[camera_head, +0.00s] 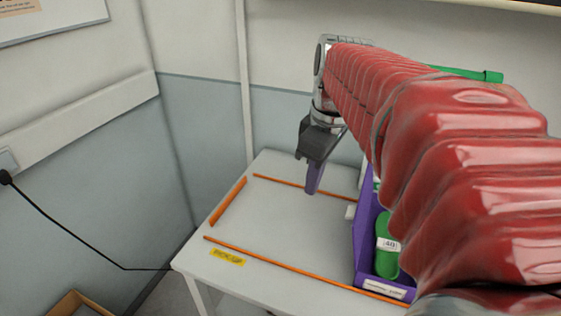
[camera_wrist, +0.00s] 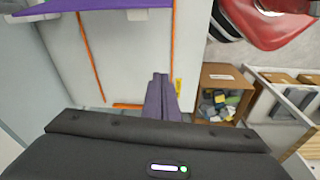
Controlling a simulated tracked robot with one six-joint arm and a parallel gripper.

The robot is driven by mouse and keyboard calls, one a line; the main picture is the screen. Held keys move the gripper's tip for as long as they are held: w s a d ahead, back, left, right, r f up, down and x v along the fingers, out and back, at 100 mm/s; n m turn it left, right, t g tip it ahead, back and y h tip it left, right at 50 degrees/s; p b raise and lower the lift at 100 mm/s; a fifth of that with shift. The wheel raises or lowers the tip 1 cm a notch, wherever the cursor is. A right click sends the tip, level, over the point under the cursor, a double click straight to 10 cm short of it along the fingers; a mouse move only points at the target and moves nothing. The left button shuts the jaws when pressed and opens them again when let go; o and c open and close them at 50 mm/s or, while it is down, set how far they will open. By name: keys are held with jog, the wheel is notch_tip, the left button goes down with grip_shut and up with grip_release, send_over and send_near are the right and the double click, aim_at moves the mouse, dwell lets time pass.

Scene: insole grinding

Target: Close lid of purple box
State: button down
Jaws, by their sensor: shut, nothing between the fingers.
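The purple box (camera_head: 362,240) stands at the right of the white table in the head view, largely hidden behind my red-sleeved arm. A green piece (camera_head: 387,255) with a white label lies inside it, so the visible part of the box is open from above. I cannot make out its lid in the head view. In the wrist view a flat purple panel (camera_wrist: 90,6) enters at the top left; I cannot tell whether it is lid or wall. My gripper (camera_head: 312,191) points down, left of the box and above the table. Its purple fingers (camera_wrist: 161,80) are shut and empty.
The white table (camera_head: 270,232) carries orange strips (camera_head: 290,266) and a yellow label (camera_head: 227,257); its left and middle parts are clear. Walls stand close behind it. In the wrist view a wooden bin (camera_wrist: 222,92) with loose pieces stands on the floor beside the table.

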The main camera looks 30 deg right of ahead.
aim_at(360, 204)
jog(key=shift+n+g+y, duration=0.3)
jog(key=shift+n, duration=0.6)
jog(key=d, duration=0.4)
jog(key=d+r, duration=0.1)
jog(key=d, duration=0.1)
jog(key=shift+a+f, duration=0.1)
jog(key=shift+f, duration=0.05)
notch_tip(360, 204, down, 10)
jog(key=shift+s+d+r, duration=0.3)
jog(key=shift+s+d, duration=0.1)
jog(key=shift+s, duration=0.15)
jog(key=shift+s+d+r, duration=0.3)
jog(key=shift+s+d, duration=0.1)
jog(key=shift+s, duration=0.15)
jog(key=shift+d, duration=0.1)
